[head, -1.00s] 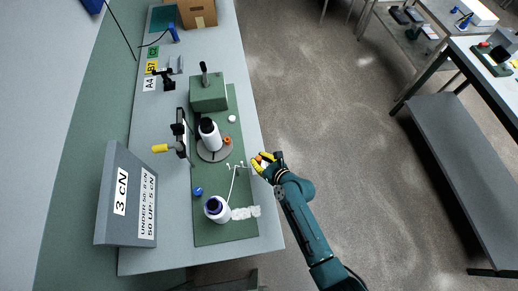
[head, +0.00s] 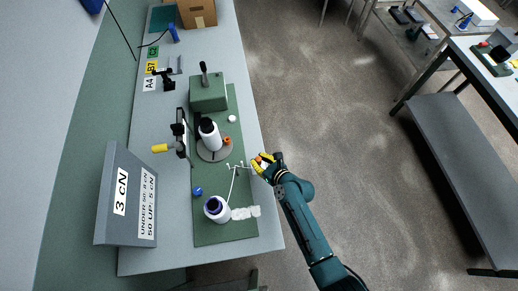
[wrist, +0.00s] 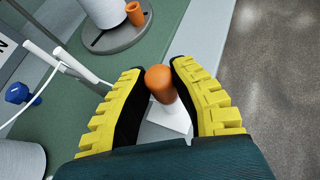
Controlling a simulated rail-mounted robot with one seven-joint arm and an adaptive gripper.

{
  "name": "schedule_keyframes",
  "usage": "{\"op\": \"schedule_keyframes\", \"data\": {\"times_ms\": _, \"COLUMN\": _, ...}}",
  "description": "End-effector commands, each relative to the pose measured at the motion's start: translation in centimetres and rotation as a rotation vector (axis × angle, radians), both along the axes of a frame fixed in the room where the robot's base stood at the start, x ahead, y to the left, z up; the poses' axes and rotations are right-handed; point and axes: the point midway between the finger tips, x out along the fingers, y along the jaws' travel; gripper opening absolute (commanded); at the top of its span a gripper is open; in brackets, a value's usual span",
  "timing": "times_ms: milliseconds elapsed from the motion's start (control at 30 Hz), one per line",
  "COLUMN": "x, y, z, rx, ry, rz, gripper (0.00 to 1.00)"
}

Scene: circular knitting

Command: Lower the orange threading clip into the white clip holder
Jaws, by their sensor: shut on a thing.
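My gripper (wrist: 160,98) has ribbed yellow fingers and is shut on the orange threading clip (wrist: 158,80), whose rounded orange top stands between the fingertips. A white angular piece (wrist: 168,120) shows just below the orange part. I cannot tell whether it is the clip holder or part of the clip, nor whether the two touch. In the head view my gripper (head: 264,164) is at the right edge of the bench, with a little orange showing at its tips. Its fingers hide the lower part of the clip.
A white bent-rod stand (head: 236,168) is just left of my gripper. A white cone (head: 210,135) and a small orange cylinder (head: 228,140) stand on a grey disc.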

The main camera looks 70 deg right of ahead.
Motion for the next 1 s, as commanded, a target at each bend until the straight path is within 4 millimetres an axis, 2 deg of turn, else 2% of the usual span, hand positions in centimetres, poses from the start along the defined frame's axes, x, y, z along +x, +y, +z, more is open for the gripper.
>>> {"op": "schedule_keyframes", "data": {"times_ms": 100, "x": 0.0, "y": 0.0, "z": -0.3, "rx": 0.001, "ry": 0.0, "rz": 0.0, "gripper": 0.0}}
{"op": "schedule_keyframes", "data": {"times_ms": 133, "x": 0.0, "y": 0.0, "z": -0.3, "rx": 0.001, "ry": 0.0, "rz": 0.0, "gripper": 0.26}}
{"op": "schedule_keyframes", "data": {"times_ms": 267, "x": 0.0, "y": 0.0, "z": -0.3, "rx": 0.0, "ry": 0.0, "rz": 0.0, "gripper": 0.49}}
{"op": "schedule_keyframes", "data": {"times_ms": 533, "x": 0.0, "y": 0.0, "z": -0.3, "rx": 0.001, "ry": 0.001, "rz": 0.0, "gripper": 0.49}}
{"op": "schedule_keyframes", "data": {"times_ms": 667, "x": -0.7, "y": 0.4, "z": 0.1, "rx": 0.0, "ry": 0.0, "rz": -0.001, "gripper": 0.49}}
{"op": "schedule_keyframes", "data": {"times_ms": 1000, "x": -6.5, "y": 4.0, "z": 3.7, "rx": 0.002, "ry": 0.0, "rz": -0.004, "gripper": 0.49}}
